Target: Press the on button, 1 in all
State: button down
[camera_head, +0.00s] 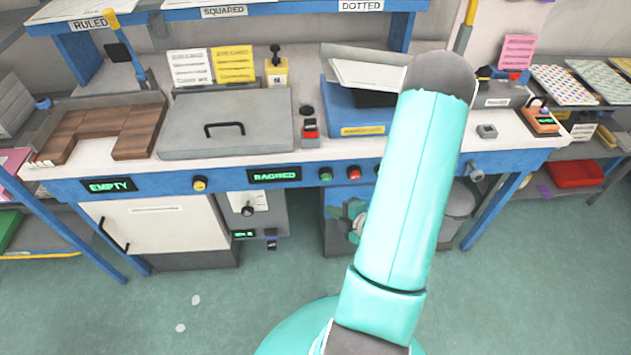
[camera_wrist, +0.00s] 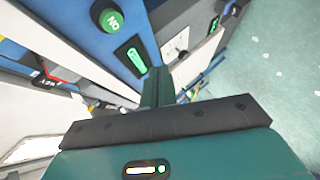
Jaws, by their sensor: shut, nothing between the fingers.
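The green on button (camera_head: 326,174) sits on the blue front rail of the bench, left of a red button (camera_head: 354,173). In the wrist view the green button (camera_wrist: 110,18) shows large near the top, its lettering turned over. My gripper (camera_wrist: 157,72) is shut and empty. Its fingertips appear below and right of the button in that view, near a green-lit display (camera_wrist: 136,58). The fingertips look apart from the button, though depth is hard to judge.
A yellow knob (camera_head: 200,184) and displays reading EMPTY (camera_head: 110,186) and BAGGED (camera_head: 274,175) share the rail. A grey lidded box (camera_head: 225,135) and a blue unit (camera_head: 345,108) stand on the bench. A white cabinet (camera_head: 158,225) is below.

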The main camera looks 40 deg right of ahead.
aim_at(326, 177)
jog(key=w+d, duration=0.5)
jog(key=w, duration=0.2)
jog(key=shift+f, duration=0.15)
dwell(0.7)
jog(key=shift+w, duration=0.1)
dwell(1.9)
jog(key=shift+w+d, duration=0.2)
jog(key=shift+w, duration=0.05)
